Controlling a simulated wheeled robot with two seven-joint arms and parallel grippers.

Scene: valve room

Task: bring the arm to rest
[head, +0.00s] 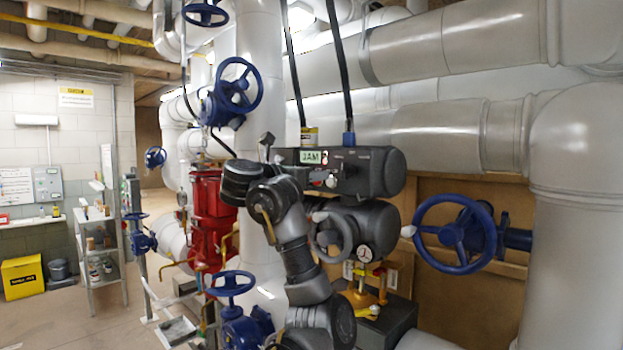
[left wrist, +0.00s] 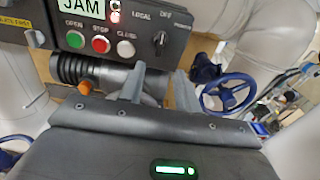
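My left arm (head: 293,245) rises from the bottom middle of the head view, bent, in front of a dark valve actuator (head: 376,170). I cannot make out its fingertips in that view. In the left wrist view my left gripper (left wrist: 160,86) has its two grey fingers apart, with nothing seen between them but background. They point towards the actuator's control panel (left wrist: 130,28), apparently without touching it. The panel carries a JAM display, green, red and white buttons and a selector knob (left wrist: 161,40). My right gripper is in neither view.
A blue handwheel (head: 455,234) stands right of the actuator, and another (head: 231,284) lies low left of my arm. Red valve bodies (head: 210,220) and large grey pipes (head: 455,45) crowd the arm. Shelves (head: 100,235) stand at left, with open floor nearby.

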